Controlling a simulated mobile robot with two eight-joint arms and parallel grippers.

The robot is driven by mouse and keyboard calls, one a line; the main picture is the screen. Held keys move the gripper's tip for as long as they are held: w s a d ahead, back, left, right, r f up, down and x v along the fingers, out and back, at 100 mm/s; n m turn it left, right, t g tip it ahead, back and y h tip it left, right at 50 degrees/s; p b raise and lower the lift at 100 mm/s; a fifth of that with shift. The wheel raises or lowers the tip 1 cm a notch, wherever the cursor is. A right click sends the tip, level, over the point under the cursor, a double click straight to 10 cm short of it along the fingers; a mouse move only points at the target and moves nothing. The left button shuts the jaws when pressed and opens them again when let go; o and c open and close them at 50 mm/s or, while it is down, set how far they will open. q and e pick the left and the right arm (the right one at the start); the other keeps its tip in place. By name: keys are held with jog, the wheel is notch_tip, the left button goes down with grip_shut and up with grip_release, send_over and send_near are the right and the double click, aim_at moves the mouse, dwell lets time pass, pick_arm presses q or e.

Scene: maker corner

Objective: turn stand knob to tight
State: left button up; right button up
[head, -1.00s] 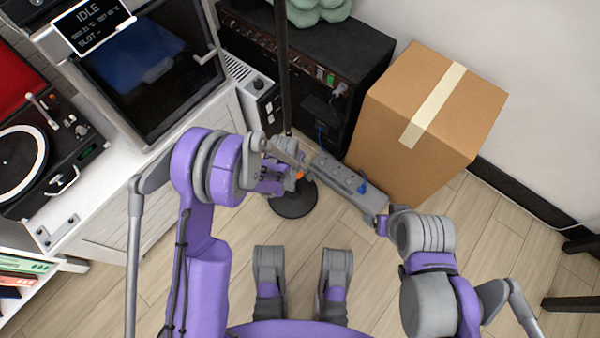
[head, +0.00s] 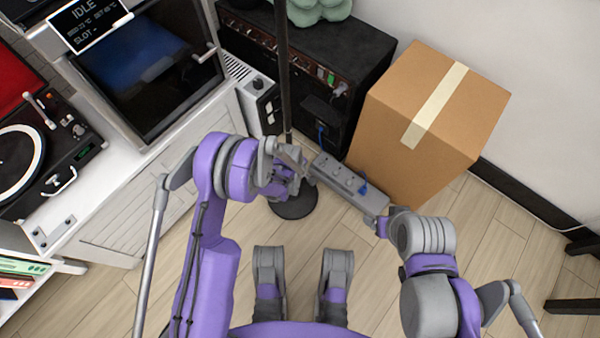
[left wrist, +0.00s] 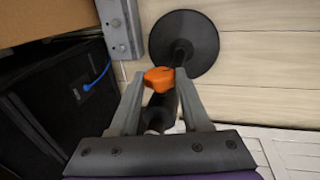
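The stand's dark pole (head: 283,75) rises from a round black base (head: 296,207) on the floor. Its orange knob (left wrist: 159,77) shows in the left wrist view between the fingertips of my left gripper (left wrist: 162,80), which look closed against its two sides. In the head view the left gripper (head: 298,168) is at the pole above the base, and the knob is hidden there. My right arm's grey end piece (head: 348,183) reaches toward the pole from the right and also shows in the left wrist view (left wrist: 118,25); its fingertips cannot be made out.
A cardboard box (head: 400,165) stands to the right, beside a black amplifier (head: 345,65) with a blue cable. A white cabinet (head: 130,210) with a turntable (head: 40,150) and a glass-doored machine (head: 150,70) is at the left. The floor around the base is clear.

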pick_arm(q)
grip_shut()
jog(key=shift+w+d+g+y+p, duration=0.1)
jog(key=shift+w+g+y+p, duration=0.05)
jog(key=shift+g+y, duration=0.35)
jog(key=shift+w+d+g+y+p, duration=0.15)
jog(key=shift+g+y, duration=0.15)
jog(key=shift+g, duration=0.3)
jog(key=shift+w+g+y, duration=0.2)
jog(key=shift+g+y, duration=1)
jog(key=shift+g, duration=0.4)
jog(key=o, duration=0.8)
grip_release()
jog(key=shift+d, duration=0.1)
jog(key=shift+c, duration=0.2)
